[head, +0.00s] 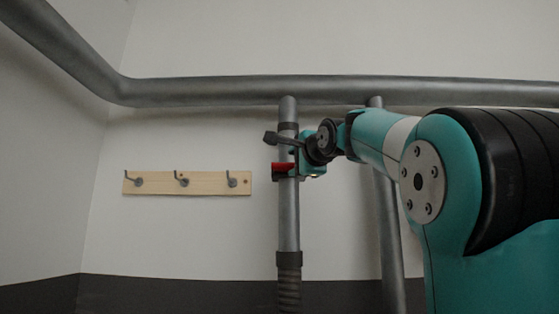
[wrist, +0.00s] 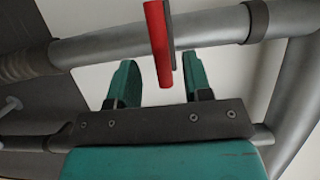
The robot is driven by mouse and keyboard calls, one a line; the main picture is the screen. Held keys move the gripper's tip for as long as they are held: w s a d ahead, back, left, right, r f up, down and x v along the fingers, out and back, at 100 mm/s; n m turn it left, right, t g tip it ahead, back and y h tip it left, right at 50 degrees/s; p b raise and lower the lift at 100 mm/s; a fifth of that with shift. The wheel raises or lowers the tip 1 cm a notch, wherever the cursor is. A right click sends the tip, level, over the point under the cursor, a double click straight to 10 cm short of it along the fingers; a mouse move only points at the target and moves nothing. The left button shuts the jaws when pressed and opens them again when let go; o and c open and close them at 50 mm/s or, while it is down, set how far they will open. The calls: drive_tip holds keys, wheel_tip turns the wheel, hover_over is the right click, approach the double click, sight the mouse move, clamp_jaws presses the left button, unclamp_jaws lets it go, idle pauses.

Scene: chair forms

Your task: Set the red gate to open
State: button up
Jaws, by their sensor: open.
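The red gate (wrist: 158,42) is a short flat red lever on a grey pipe (wrist: 100,47). In the wrist view it lies across the pipe, with a dark grey strip along one side. In the head view the red gate (head: 282,170) shows on the upright pipe (head: 288,220), partly hidden by my gripper. My gripper (wrist: 160,82) is open and empty, its two teal fingers pointing at the pipe. The lever's near end lines up with the gap between the fingertips, and I see no finger touching it.
A thick grey pipe (head: 200,92) runs across above. Another pipe (head: 390,230) stands to the right, behind my arm. A wooden board with hooks (head: 208,184) is on the wall at left. The space left of the upright pipe looks free.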

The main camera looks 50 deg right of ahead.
sight(292, 165)
drive_tip(key=p+x, duration=0.1)
drive_tip(key=x, duration=0.4)
drive_tip(key=shift+w+d+p, duration=0.15)
drive_tip(key=shift+w+p, duration=0.1)
drive_tip(key=shift+p, duration=0.15)
clamp_jaws()
